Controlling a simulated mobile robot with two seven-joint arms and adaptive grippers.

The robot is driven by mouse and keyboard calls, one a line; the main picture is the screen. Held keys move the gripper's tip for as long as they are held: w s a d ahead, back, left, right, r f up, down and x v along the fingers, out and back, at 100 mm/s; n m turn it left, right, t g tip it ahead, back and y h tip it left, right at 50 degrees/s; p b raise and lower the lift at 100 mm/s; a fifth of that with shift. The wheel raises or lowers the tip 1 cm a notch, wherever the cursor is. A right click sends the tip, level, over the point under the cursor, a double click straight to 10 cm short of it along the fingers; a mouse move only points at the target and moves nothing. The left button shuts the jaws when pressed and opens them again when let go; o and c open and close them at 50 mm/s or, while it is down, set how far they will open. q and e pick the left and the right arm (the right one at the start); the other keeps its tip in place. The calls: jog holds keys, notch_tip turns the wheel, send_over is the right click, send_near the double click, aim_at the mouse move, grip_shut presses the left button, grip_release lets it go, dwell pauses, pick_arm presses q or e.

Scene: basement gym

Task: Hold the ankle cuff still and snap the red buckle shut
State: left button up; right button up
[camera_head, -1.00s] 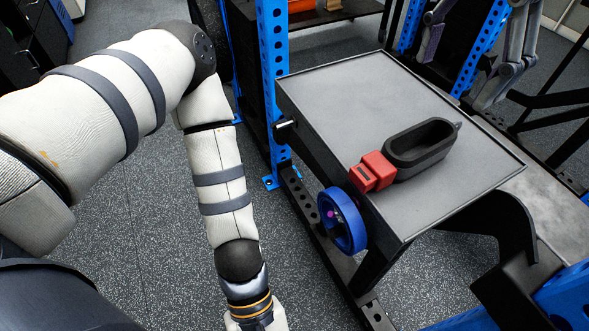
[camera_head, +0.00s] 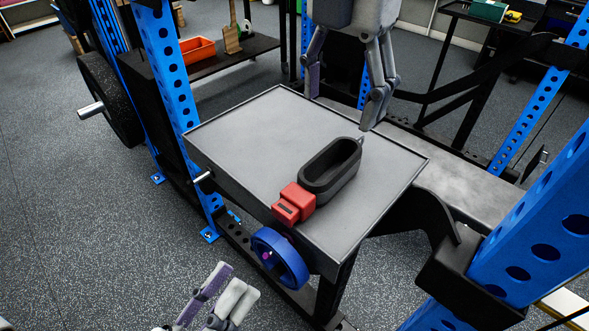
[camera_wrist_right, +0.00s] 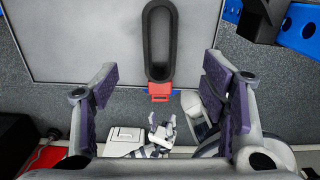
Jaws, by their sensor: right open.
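The black oval ankle cuff (camera_head: 331,168) lies on the grey table top (camera_head: 245,140), near its front edge. The red buckle (camera_head: 293,203) sits at the cuff's near end, at the table edge; I cannot tell whether its two parts are latched. In the right wrist view the cuff (camera_wrist_right: 160,75) and buckle (camera_wrist_right: 160,89) show top centre. My right gripper (camera_head: 342,110) is open and empty, fingers pointing down beyond the cuff; its fingers (camera_wrist_right: 165,90) stand wide apart in the wrist view. My left gripper (camera_head: 230,277) is low, in front of the table, fingers apart and empty.
A blue handwheel (camera_head: 280,258) is below the table's front edge, near the buckle. Blue perforated posts (camera_head: 172,80) stand left of the table and another (camera_head: 535,230) at right. An orange tray (camera_head: 198,50) is on a shelf behind. The table top left of the cuff is clear.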

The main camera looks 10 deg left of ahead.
aim_at(333, 158)
notch_tip(333, 158, down, 11)
jog(key=shift+f, duration=0.15)
